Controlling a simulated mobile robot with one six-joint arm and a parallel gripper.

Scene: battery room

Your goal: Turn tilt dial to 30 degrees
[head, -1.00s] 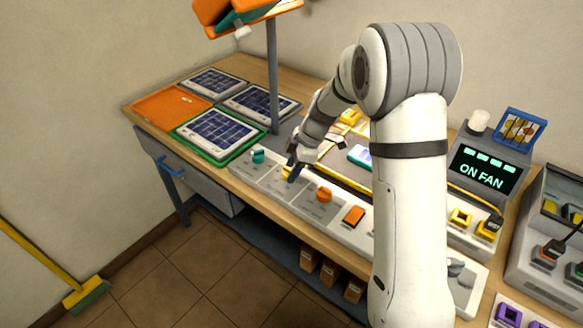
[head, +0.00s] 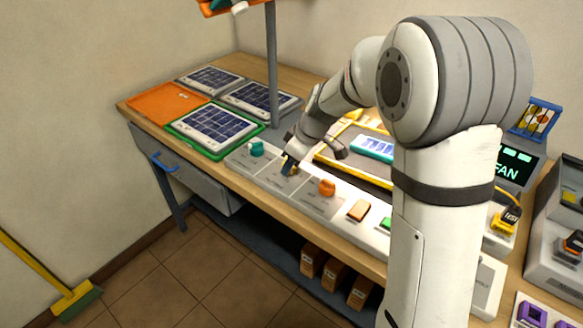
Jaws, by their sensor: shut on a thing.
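A grey control panel (head: 268,180) runs along the front of the bench, with a teal dial (head: 256,149), a yellow dial (head: 292,170) and an orange dial (head: 327,187) in a row. My gripper (head: 288,167) points down at the middle, yellow dial and is shut on it. The fingers hide most of this dial, so its pointer angle cannot be read. The printed labels are too small to read, so I cannot tell which dial is named tilt.
Solar panels (head: 217,125) and an orange tray (head: 165,104) lie on the bench behind left. A lamp post (head: 272,65) stands close behind the panel. A broom (head: 77,298) leans at the left.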

